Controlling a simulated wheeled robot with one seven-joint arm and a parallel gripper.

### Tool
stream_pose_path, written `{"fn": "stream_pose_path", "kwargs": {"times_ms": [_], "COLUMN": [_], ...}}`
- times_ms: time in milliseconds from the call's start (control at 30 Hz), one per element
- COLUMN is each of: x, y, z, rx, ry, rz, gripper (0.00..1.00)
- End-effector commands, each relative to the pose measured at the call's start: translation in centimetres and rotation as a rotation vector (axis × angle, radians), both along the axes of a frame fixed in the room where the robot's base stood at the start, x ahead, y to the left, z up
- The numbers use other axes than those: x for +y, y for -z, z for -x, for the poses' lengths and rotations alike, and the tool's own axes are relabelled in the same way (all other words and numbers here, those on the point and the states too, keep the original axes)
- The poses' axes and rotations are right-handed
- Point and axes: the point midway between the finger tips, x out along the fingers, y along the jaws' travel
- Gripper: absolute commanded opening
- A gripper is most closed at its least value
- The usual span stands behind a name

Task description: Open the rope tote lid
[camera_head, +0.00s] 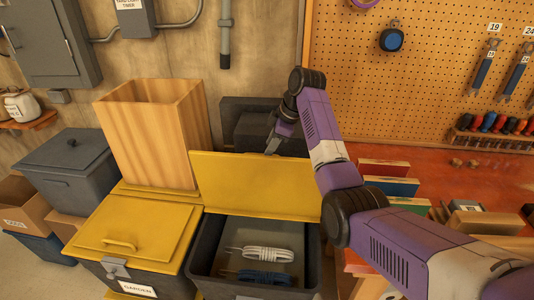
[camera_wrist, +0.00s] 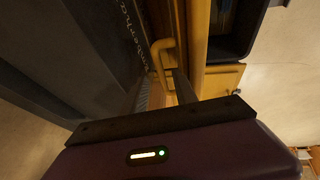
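The rope tote (camera_head: 203,258) is a dark bin standing open, with a coil of white rope (camera_head: 266,253) and a coil of blue rope (camera_head: 262,276) inside. Its yellow lid (camera_head: 255,185) stands raised, roughly upright, at the tote's back edge. My gripper (camera_head: 272,147) is behind the lid's top edge, its fingertips partly hidden. In the wrist view the lid's yellow handle (camera_wrist: 163,55) is close to my fingers (camera_wrist: 181,88). I cannot tell whether they touch it or how far apart they are.
The closed yellow-lidded garden tote (camera_head: 140,230) stands to the left, with a tall wooden box (camera_head: 150,130) behind it. Dark boxes (camera_head: 255,125) sit behind the raised lid. A red workbench (camera_head: 440,175) with books and tools is on the right.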

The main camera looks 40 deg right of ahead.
Motion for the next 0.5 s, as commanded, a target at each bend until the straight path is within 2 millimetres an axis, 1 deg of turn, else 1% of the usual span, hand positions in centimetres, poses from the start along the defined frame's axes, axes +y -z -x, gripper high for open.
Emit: {"fn": "stream_pose_path", "kwargs": {"times_ms": [100,200,500], "x": [-0.3,-0.3,-0.3], "y": [-1.3,-2.0,-2.3], "z": [0.6,1.0,1.1], "rx": [-0.001,-0.001,0.001], "ry": [0.001,0.000,0.001], "rz": [0.001,0.001,0.000], "gripper": [0.34,0.34,0.34]}}
